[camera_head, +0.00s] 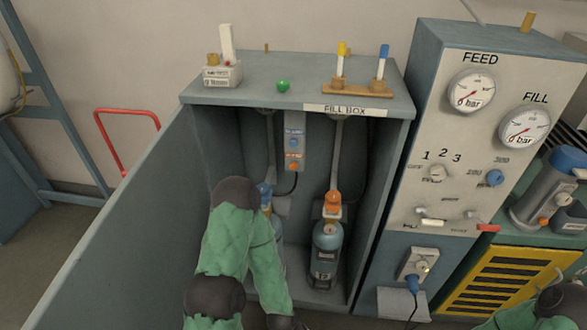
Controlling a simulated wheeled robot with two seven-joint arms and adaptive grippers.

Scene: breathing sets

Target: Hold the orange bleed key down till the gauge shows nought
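A small orange key (294,166) sits below a blue one on a narrow grey panel (294,140) on the fill box's back wall; its lettering is too small to read. The FEED gauge (472,92) and FILL gauge (524,128) are on the grey cabinet to the right. Both have red needles, but the values are too small to read surely. My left arm, in a green sleeve, bends in front of the box's left half, and its gripper is not visible. Only part of my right arm shows at the bottom right corner; its gripper is out of view.
In the fill box (390,103) a dark cylinder (326,255) stands upright under an orange fitting (333,198). A blue fitting (265,193) shows beside my left elbow. The open door (130,240) bounds the left. A rack (357,89) and green ball (283,86) are on top.

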